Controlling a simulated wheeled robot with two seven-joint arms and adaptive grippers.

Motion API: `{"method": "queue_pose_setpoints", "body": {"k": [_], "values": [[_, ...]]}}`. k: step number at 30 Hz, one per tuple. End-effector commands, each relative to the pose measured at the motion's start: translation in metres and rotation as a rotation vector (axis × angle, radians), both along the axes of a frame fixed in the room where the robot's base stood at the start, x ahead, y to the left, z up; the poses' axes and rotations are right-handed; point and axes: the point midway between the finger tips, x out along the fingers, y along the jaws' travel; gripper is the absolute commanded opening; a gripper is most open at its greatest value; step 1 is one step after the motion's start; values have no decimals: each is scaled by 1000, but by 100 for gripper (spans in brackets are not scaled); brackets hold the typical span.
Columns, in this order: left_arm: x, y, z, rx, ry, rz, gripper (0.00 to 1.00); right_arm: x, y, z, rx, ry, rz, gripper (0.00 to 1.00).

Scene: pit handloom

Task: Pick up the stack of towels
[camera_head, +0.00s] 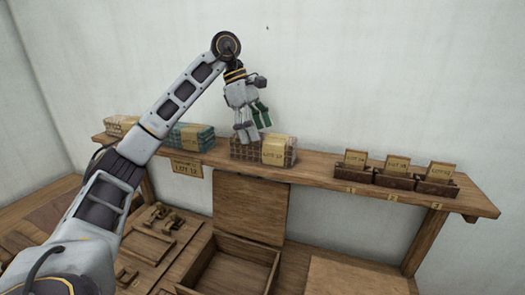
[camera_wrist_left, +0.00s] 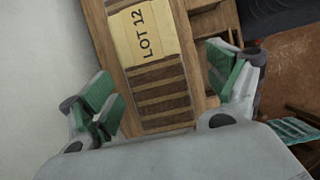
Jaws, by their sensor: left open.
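A stack of towels (camera_head: 281,152) with brown and tan stripes and a yellow paper band lies on the wooden wall shelf, below my left gripper. In the left wrist view the same stack (camera_wrist_left: 160,92) shows its band reading LOT 12, between the two green-padded fingers. My left gripper (camera_head: 253,122) is open and points down over the left part of the stack. I cannot tell whether the fingers touch it. A teal stack (camera_head: 190,137) and a pale stack (camera_head: 121,126) lie further left on the shelf. My right gripper is not in view.
The shelf (camera_head: 330,178) carries several small brown boxes (camera_head: 395,178) with yellow cards at the right. A LOT 12 sign (camera_head: 186,168) hangs from its front edge. Below stand an open wooden box (camera_head: 228,270) and loom parts. Shelf room is free right of the striped stack.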

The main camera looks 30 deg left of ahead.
Motion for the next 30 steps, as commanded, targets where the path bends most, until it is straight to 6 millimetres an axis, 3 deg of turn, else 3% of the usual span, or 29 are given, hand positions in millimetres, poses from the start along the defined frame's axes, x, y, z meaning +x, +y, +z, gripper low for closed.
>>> {"method": "queue_pose_setpoints", "body": {"k": [5,20,30], "values": [[1,-4,-10,0,1,-1,89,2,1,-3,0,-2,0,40],[2,-6,-13,-1,-1,-1,89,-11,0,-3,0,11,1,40],[12,-18,-42,0,1,0,89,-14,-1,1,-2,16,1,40]]}}
